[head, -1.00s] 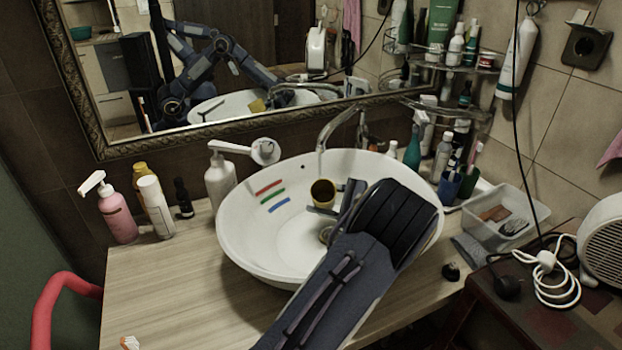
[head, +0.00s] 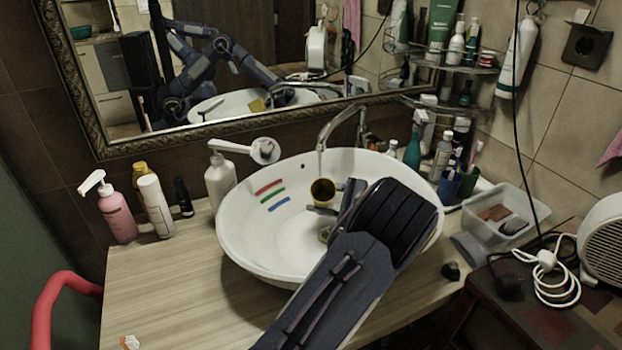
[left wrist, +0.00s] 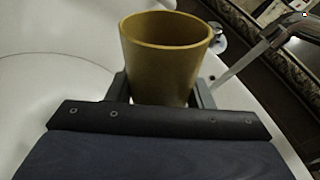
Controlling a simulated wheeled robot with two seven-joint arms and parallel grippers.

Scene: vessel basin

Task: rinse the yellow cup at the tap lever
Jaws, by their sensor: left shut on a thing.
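The yellow cup (head: 322,191) is held upright or nearly so above the white basin (head: 245,235). It also shows in the left wrist view (left wrist: 165,60), its rim facing up between the fingers. My left gripper (head: 334,207) is shut on the cup; its arm covers the basin's front right. The metal tap (head: 343,122) arches over the basin's back, its spout just above the cup. A thin pale streak like water runs down from the spout near the cup; I cannot tell whether it enters. The tap's lever is not clearly made out. My right gripper is not in view.
Red, green and blue stripes mark the basin's inner left wall. A white pump bottle (head: 219,180) stands close left of the basin, a pink one (head: 117,215) farther left. Bottles crowd the back right, near a clear tray (head: 490,240). The wooden counter (head: 180,285) is mostly clear at front left.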

